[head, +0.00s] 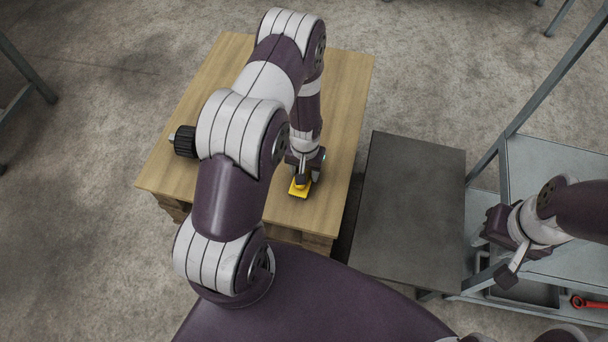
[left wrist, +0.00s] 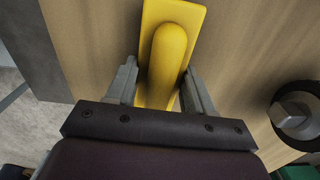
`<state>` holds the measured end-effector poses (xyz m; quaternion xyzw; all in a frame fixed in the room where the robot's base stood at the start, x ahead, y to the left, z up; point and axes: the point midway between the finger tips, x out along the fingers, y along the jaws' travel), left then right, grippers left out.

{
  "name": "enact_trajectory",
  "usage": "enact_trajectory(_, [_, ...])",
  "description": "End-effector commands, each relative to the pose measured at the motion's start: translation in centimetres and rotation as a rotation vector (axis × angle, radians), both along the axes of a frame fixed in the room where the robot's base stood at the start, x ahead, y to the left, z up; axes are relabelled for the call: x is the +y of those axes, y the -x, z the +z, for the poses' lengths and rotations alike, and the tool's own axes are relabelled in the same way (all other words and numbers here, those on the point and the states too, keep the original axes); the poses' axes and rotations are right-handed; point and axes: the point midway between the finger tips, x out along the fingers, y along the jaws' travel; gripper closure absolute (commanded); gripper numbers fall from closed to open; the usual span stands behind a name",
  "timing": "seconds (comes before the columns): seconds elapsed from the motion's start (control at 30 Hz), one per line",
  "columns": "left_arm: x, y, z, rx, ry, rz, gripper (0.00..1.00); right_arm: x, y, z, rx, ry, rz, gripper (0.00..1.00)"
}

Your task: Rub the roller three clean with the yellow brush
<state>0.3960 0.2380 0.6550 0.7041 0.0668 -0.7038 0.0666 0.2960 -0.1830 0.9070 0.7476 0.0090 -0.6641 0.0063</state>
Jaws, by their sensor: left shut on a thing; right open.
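A black ridged roller (head: 185,141) with a metal shaft end lies near the left edge of the wooden pallet table, partly behind my left arm. It also shows at the right of the left wrist view (left wrist: 298,110). I cannot read any number on it. My left gripper (head: 302,178) is shut on the handle of the yellow brush (head: 298,190). In the left wrist view, the brush (left wrist: 172,55) sits between both fingers, low over the wood and apart from the roller. I cannot tell whether it touches the wood. My right gripper (head: 493,257) is open and empty at the right.
The wooden table top (head: 340,85) is bare at its far and right parts. A dark grey platform (head: 410,210) stands right of it. A grey metal rack (head: 550,170) is at the far right, with a red tool (head: 588,302) low on it. Green bits (left wrist: 297,172) show in the left wrist view.

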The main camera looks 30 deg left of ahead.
Motion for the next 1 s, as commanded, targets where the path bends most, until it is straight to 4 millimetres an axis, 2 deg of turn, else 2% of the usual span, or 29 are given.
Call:
enact_trajectory(0.37, [0.0, 0.0, 0.1, 0.001, 0.000, 0.000, 1.00, 0.0, 0.0, 0.1, 0.000, 0.000, 0.000, 0.57])
enact_trajectory(1.0, [0.0, 0.0, 4.4, 0.000, 0.000, 0.000, 1.00, 0.0, 0.0, 3.9, 0.000, 0.000, 0.000, 0.57])
